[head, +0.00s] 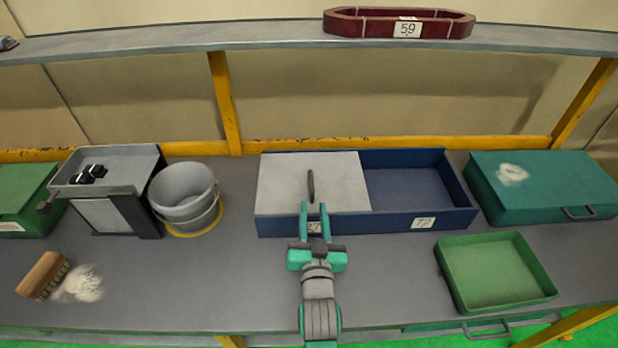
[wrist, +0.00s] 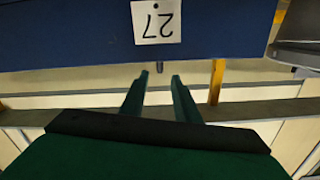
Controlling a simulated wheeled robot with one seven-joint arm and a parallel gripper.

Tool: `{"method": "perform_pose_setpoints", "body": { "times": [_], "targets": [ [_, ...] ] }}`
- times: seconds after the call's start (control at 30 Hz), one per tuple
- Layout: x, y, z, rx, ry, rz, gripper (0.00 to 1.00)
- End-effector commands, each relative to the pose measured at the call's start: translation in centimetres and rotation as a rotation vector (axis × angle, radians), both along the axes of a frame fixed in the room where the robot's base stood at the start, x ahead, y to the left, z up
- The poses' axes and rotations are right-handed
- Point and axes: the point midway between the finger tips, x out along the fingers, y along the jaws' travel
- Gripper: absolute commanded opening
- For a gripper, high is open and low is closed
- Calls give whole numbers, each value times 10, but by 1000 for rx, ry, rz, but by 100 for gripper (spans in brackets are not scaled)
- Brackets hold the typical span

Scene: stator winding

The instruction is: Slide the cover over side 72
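A blue box (head: 411,221) stands on the workbench, with a label 27 (head: 315,228) on the left of its front and a label 72 (head: 423,223) on the right. A light grey cover (head: 340,190) with a dark upright handle (head: 311,186) lies over the left side, 27. The right side, 72, is uncovered and looks empty inside (head: 408,188). My gripper (head: 314,207) is open and empty, its fingers apart just in front of the handle in the head view. In the wrist view my gripper (wrist: 161,76) shows below the label 27 (wrist: 155,22).
A grey bucket (head: 184,197) and a grey bin (head: 90,170) stand left of the box. A teal case (head: 545,185) and a green tray (head: 492,273) are at the right. A red tray (head: 398,23) is on the shelf above.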

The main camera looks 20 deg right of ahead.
Motion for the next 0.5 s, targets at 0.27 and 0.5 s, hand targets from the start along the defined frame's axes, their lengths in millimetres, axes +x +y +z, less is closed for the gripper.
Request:
{"method": "perform_pose_setpoints", "body": {
  "times": [0.27, 0.5],
  "targets": [
    [37, -11, 1, -1, -2, 0, 29],
    [73, -21, 0, 1, -1, 1, 29]
  ]
}}
